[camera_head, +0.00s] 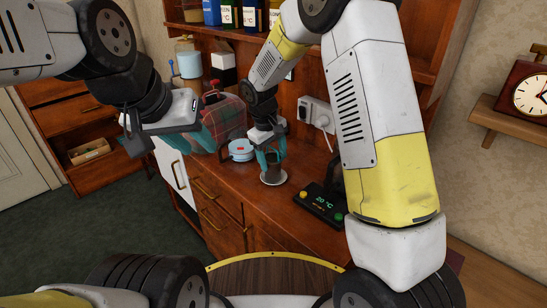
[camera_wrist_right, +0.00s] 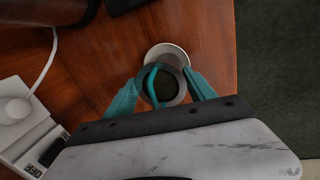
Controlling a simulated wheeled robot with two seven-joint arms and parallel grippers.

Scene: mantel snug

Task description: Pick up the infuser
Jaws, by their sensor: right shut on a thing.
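The infuser is a small dark round cup with a grey rim, seen from above in the right wrist view (camera_wrist_right: 167,88). In the head view it is small and dark (camera_head: 272,168). My right gripper (camera_head: 271,157) is shut on it, with teal fingers on both sides in the wrist view (camera_wrist_right: 162,88). A teal curved strip crosses its opening. A pale round dish (camera_head: 273,179) shows under and beside it. I cannot tell whether the infuser touches the dish. My left gripper (camera_head: 157,142) is apart from it at the left, fingers apart and empty.
A wall socket with a plug (camera_head: 318,115) is behind.

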